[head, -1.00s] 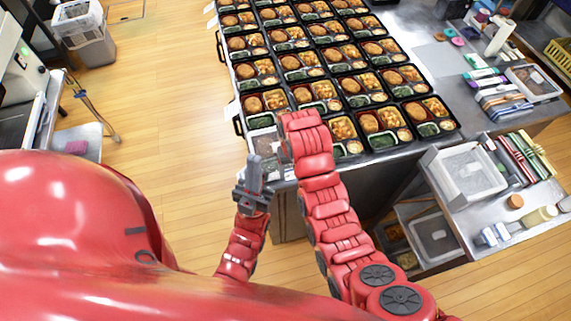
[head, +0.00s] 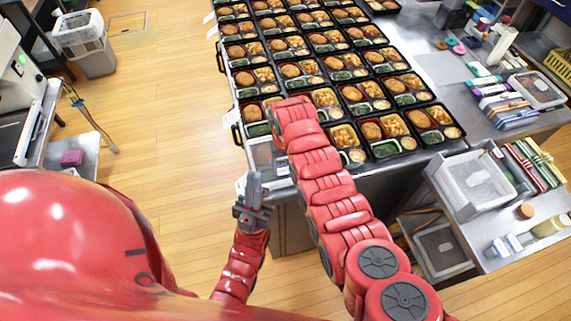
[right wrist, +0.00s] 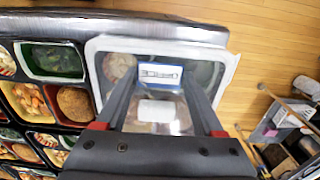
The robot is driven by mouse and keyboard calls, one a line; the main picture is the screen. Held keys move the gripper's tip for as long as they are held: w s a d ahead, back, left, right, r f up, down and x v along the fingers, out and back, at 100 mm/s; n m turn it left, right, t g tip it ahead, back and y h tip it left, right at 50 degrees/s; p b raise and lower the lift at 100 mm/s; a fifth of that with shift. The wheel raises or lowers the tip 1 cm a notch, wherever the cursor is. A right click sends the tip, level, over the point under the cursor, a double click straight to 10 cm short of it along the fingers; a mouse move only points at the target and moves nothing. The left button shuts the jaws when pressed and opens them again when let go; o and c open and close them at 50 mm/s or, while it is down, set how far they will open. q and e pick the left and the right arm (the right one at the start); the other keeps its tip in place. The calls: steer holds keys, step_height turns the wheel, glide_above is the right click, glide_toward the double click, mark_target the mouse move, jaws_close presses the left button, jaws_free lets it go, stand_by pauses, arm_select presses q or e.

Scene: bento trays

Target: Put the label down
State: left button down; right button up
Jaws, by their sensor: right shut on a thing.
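My right gripper (right wrist: 157,78) is shut on a small label (right wrist: 160,73), white with a blue edge and dark print, seen between its fingertips in the right wrist view. The label is over a bento tray with a clear, pale-rimmed lid (right wrist: 92,62), with food showing dimly through it. I cannot tell whether the label touches the lid. In the head view this tray (head: 262,153) is at the table's near left corner, and my right arm hides the right gripper. My left gripper (head: 252,188) points up near that corner, with nothing visible in it; its finger gap is unclear.
Rows of open, filled black bento trays (head: 388,146) cover the table beside the lidded one. A side bench with a grey bin (head: 478,183) and stationery stands at right. The wooden floor at left is mostly clear.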

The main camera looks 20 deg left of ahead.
steer(key=shift+f, duration=0.35)
